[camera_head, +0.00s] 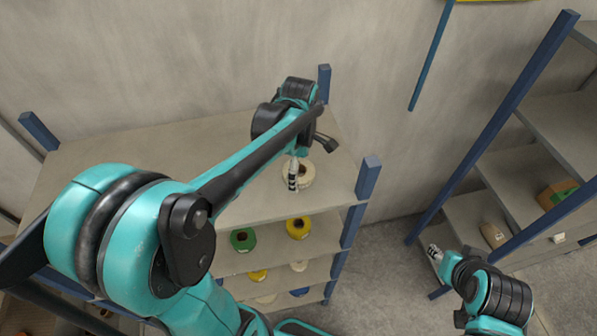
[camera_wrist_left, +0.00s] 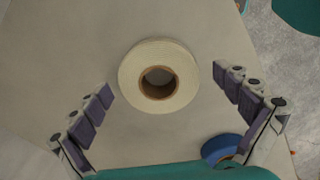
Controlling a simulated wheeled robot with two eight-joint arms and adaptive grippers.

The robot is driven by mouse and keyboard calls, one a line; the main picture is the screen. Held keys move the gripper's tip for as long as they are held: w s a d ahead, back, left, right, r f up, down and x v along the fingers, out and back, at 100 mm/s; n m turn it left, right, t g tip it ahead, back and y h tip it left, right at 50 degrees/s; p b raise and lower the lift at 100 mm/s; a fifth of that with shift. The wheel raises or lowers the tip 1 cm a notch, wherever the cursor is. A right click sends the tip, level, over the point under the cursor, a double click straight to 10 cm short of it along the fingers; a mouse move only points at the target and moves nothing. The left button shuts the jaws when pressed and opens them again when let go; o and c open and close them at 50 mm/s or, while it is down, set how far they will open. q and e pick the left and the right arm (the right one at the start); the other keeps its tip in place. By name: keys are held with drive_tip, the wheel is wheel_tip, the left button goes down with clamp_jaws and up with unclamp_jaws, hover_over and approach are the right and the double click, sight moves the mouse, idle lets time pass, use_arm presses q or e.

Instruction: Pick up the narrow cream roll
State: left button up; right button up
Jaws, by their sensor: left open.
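The narrow cream roll (camera_head: 307,178) lies flat on the top shelf, near its right front corner, in the head view. In the left wrist view the cream roll (camera_wrist_left: 133,76) shows from above with its brown core hole. My left gripper (camera_head: 293,174) is above the roll and partly covers it in the head view. In the left wrist view my left gripper (camera_wrist_left: 162,83) is open and empty. Its fingers stand on either side of the roll, apart from it. My right gripper (camera_head: 434,252) is at the lower right, small and far from the roll.
Lower shelves hold a green roll (camera_head: 243,239), a yellow roll (camera_head: 298,227) and several others. Blue posts (camera_head: 368,177) rise at the shelf corners. Another rack (camera_head: 530,90) with boxes stands at the right. The top shelf (camera_head: 100,150) is otherwise largely bare where visible.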

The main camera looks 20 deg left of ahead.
use_arm(q)
drive_tip(key=c, duration=1.3)
drive_tip(key=shift+o, duration=0.2)
